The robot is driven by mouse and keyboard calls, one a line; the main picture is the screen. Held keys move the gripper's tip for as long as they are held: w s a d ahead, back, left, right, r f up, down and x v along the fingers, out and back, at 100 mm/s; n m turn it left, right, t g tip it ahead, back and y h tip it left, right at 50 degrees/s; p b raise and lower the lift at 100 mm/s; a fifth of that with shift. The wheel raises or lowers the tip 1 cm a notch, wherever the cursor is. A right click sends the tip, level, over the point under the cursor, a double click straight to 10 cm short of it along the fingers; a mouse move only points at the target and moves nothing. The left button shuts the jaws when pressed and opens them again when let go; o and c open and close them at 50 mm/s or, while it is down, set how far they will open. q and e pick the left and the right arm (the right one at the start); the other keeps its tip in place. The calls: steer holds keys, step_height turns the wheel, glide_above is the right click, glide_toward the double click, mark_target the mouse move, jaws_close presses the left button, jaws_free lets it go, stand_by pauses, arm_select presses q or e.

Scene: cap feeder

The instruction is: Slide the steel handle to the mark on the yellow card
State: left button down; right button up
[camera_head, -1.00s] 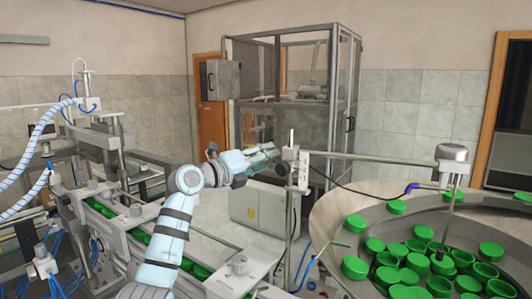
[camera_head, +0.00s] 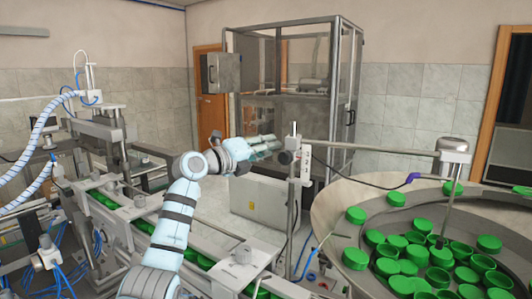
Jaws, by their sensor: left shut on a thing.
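My left gripper (camera_head: 268,146) reaches out at the middle of the view, beside an upright steel post with a dark clamp. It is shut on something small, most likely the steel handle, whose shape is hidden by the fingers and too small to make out. No mark on a card can be made out. My right gripper is not in view.
The upright post (camera_head: 294,205) carries a white socket strip (camera_head: 306,165) and a horizontal rail (camera_head: 375,152). A round feeder bowl (camera_head: 335,215) with many green caps fills the right. A conveyor (camera_head: 225,268) with green caps runs below my arm. A glazed cabinet (camera_head: 290,100) stands behind.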

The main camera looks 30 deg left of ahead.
arm_select(q)
steer(key=shift+r, duration=0.6)
steer(key=c, duration=1.3)
jaws_free()
steer(key=shift+f, duration=0.1)
steer(key=shift+s, duration=0.1)
steer(key=v, duration=1.1)
steer(key=shift+s, duration=0.25)
steer(key=shift+s+a, duration=0.1)
steer(key=shift+a, duration=0.05)
